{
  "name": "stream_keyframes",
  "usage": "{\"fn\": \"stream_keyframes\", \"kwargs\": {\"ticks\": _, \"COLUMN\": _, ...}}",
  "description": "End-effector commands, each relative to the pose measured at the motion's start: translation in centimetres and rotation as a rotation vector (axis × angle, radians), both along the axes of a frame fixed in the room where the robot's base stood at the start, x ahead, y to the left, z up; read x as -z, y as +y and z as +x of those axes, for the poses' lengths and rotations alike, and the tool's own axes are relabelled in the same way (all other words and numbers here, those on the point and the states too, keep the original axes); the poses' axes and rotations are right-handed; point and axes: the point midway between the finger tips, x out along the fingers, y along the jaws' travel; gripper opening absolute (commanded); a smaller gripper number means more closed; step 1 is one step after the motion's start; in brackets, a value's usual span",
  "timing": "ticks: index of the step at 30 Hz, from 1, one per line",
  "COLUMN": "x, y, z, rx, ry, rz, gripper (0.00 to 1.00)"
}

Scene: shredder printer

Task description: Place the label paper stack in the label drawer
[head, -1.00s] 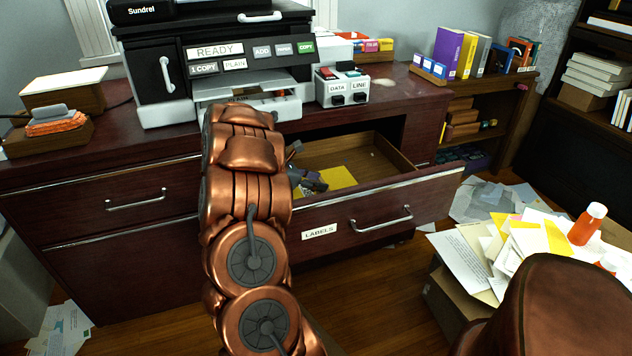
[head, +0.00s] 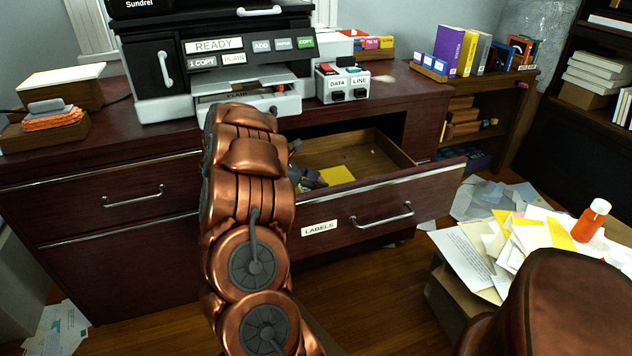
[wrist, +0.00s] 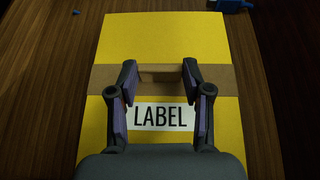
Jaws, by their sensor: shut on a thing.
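The label paper stack (wrist: 220,55) is yellow with a brown band around it and a white LABEL tag. In the wrist view my gripper (wrist: 160,78) has its two fingers shut on the raised middle of the band. In the head view the stack (head: 338,175) shows as a small yellow patch inside the open label drawer (head: 408,186), whose front is marked LABELS. My gripper (head: 308,181) is in the left part of that drawer, partly hidden by my arm and the drawer front. I cannot tell whether the stack touches the drawer floor.
The printer (head: 155,85) stands on the cabinet above the drawer. A small blue object (wrist: 232,5) lies on the wood beyond the stack in the wrist view. The right part of the drawer looks mostly clear. A box piled with papers (head: 470,260) stands at the right.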

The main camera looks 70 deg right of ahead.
Motion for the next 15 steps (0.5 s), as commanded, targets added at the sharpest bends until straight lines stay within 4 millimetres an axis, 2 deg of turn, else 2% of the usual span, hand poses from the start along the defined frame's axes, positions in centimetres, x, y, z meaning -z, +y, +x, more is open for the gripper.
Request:
{"fn": "stream_keyframes", "kwargs": {"ticks": 6, "x": 0.13, "y": 0.00, "z": 0.01, "rx": 0.000, "ry": 0.000, "rz": 0.000, "gripper": 0.14}}
{"fn": "stream_keyframes", "kwargs": {"ticks": 7, "x": 0.15, "y": -0.01, "z": 0.01, "rx": 0.000, "ry": 0.000, "rz": 0.000, "gripper": 0.52}}
{"fn": "stream_keyframes", "kwargs": {"ticks": 13, "x": 0.15, "y": -0.01, "z": 0.01, "rx": 0.000, "ry": 0.000, "rz": 0.000, "gripper": 0.73}}
{"fn": "stream_keyframes", "kwargs": {"ticks": 15, "x": 0.15, "y": -0.01, "z": 0.00, "rx": 0.000, "ry": 0.000, "rz": 0.000, "gripper": 0.74}}
